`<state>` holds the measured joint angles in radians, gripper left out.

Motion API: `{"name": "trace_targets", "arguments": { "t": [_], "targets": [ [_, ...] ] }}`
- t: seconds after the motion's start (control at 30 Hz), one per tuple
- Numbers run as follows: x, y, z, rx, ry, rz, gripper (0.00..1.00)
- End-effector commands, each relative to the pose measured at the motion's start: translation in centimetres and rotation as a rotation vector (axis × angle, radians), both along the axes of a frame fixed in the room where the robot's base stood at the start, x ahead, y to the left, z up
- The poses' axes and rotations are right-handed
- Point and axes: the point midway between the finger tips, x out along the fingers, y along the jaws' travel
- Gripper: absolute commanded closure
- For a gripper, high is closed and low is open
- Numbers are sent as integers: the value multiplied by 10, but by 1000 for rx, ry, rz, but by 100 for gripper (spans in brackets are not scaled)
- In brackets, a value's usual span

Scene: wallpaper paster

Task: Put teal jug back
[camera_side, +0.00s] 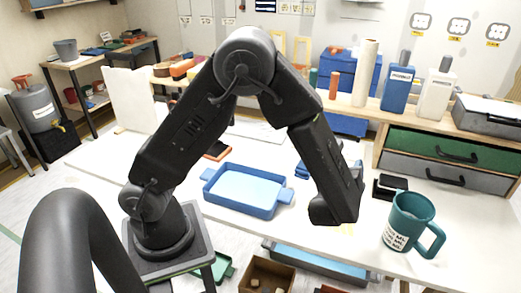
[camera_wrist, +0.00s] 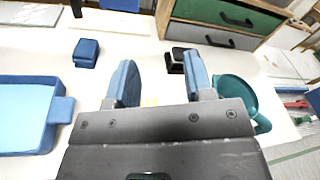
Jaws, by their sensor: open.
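The teal jug (camera_side: 408,222) stands upright on the white worktop at the right in the side view, its handle toward the lower right. In the wrist view the jug (camera_wrist: 237,92) is partly hidden behind the right finger and the gripper's mount. My gripper (camera_wrist: 160,82) is open and empty, with its two blue fingers apart. In the side view my wrist hangs over the table left of the jug, apart from it; the fingers are hidden there.
A blue tray (camera_side: 245,205) lies left of my wrist. A small dark stack (camera_side: 390,188) sits behind the jug. Drawers (camera_side: 440,148) and a shelf with bottles (camera_side: 398,90) stand behind. The table's front edge is near the jug.

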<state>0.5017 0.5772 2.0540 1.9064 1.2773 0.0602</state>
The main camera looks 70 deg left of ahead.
Motion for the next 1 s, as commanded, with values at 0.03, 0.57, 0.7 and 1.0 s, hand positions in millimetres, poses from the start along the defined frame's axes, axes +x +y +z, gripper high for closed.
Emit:
{"name": "trace_targets", "arguments": {
  "t": [0.03,0.57,0.7,1.0],
  "targets": [
    [-17,24,18,-99,-19,121,52],
    [-206,52,79,-1373,-257,1038,52],
    [-226,26,98,-1722,-343,1137,52],
    [-239,-1,124,-2080,-420,1188,52]
  ]
}}
